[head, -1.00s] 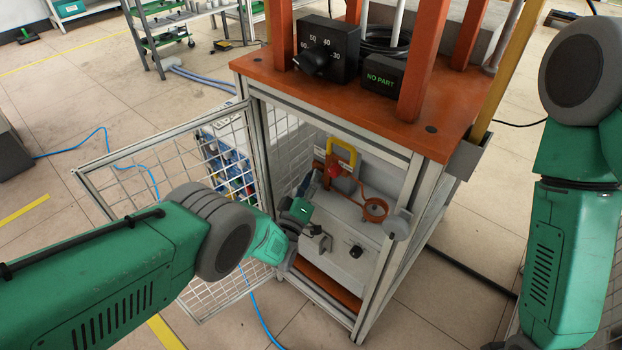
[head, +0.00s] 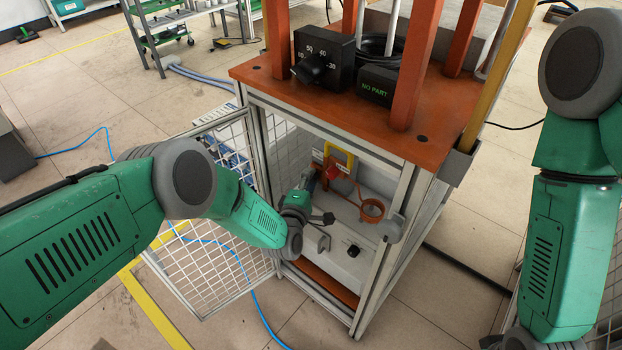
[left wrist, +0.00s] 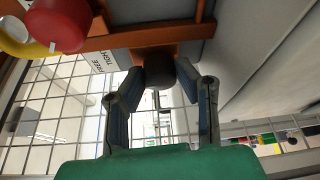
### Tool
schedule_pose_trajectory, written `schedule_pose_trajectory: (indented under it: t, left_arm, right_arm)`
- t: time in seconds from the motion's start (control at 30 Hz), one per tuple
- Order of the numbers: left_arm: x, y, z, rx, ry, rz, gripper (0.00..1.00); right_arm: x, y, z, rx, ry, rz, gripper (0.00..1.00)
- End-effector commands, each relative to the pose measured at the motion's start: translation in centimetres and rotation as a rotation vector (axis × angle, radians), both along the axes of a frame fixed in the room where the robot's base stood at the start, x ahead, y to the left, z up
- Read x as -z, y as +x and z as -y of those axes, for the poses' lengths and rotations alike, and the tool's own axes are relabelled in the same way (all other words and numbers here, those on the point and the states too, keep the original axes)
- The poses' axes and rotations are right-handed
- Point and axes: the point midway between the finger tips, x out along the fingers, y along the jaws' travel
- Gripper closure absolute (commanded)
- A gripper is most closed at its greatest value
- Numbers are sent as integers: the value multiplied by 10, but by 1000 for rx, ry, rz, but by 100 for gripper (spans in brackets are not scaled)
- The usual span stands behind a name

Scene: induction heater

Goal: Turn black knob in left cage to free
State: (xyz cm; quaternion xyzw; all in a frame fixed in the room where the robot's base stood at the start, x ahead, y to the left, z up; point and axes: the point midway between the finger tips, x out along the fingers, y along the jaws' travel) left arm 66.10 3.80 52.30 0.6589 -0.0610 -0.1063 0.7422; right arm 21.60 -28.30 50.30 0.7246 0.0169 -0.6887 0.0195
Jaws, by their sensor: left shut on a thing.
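The black knob (left wrist: 160,72) sits under an orange-brown bracket in the left wrist view. A white label (left wrist: 103,60) reading FREE and TIGHT is beside it. My left gripper (left wrist: 160,88) has its two fingers on either side of the knob and is shut on it. In the head view my left gripper (head: 312,182) reaches through the open front of the cage (head: 262,155), near a red part (head: 332,173) and a yellow handle (head: 341,157). The knob is hidden there behind the gripper. My right arm shows at the right, but its gripper is out of view.
The open mesh door (head: 215,275) stands left of the cage, below my left arm. An orange ring (head: 372,210) and another small black knob (head: 353,250) are inside, right of the gripper. An orange tabletop (head: 430,140) with a dial box (head: 325,58) lies above.

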Motion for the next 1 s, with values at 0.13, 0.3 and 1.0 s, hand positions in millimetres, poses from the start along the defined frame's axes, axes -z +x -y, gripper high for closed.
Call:
schedule_pose_trajectory:
  t: [0.13,0.3,1.0]
  left_arm:
    - [3,0,-5,-8,-111,-91,100]
    - [4,0,-6,-9,-238,-183,100]
    - [6,-1,-7,-11,-526,-398,100]
  right_arm:
    - [1,0,0,0,0,0,60]
    - [5,0,0,0,0,0,60]
    - [21,0,0,0,0,0,60]
